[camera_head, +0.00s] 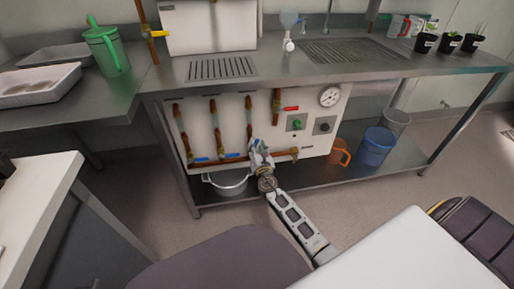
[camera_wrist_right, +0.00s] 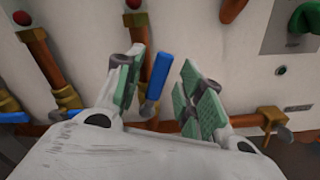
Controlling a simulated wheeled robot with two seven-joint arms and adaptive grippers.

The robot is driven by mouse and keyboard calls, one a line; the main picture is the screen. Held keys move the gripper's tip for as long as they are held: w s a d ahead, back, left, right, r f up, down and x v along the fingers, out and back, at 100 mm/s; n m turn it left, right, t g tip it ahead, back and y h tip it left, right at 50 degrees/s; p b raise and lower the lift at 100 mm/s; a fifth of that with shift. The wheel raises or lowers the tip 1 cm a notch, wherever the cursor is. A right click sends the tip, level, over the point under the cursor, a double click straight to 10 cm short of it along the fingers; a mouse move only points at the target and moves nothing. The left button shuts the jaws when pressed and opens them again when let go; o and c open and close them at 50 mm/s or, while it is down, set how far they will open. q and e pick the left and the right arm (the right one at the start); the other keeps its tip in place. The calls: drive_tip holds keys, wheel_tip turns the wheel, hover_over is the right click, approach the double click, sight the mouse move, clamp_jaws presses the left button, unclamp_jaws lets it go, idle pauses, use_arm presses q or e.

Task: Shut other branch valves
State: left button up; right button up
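A white panel (camera_head: 205,120) under the bench carries upright copper branch pipes with valves. Two blue valve handles, the left one (camera_head: 201,160) and the middle one (camera_head: 229,156), lie crosswise to their pipes. My right gripper (camera_head: 259,150) is at the lower end of the third pipe (camera_head: 249,115) and hides its valve in the head view. In the right wrist view, the right gripper (camera_wrist_right: 162,92) is open, with an upright, slightly tilted blue handle (camera_wrist_right: 158,76) between its fingers. Contact cannot be told. Another blue handle (camera_wrist_right: 15,117) lies level at left. My left gripper is not in view.
A red handle (camera_head: 291,108), gauge (camera_head: 330,96) and green knob (camera_head: 297,124) are at the panel's right. A copper pipe (camera_head: 285,155) runs along the bottom. A pot (camera_head: 229,183), orange bucket (camera_head: 339,153) and blue bucket (camera_head: 375,147) stand on the lower shelf.

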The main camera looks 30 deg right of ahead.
clamp_jaws()
use_arm(q)
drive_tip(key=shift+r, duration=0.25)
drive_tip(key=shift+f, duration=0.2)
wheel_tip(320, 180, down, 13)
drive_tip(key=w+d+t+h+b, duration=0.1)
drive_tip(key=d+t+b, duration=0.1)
drive_tip(key=b, duration=0.8)
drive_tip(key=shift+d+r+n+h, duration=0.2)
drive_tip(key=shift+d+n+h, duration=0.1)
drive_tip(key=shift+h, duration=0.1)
use_arm(e)
drive_tip(key=s+d+f+m, duration=0.1)
drive_tip(key=d+f+m, duration=0.2)
drive_tip(key=m, duration=1)
drive_tip(key=shift+d+f+m, duration=0.3)
drive_tip(key=shift+d+f, duration=0.05)
drive_tip(key=shift+f, duration=1)
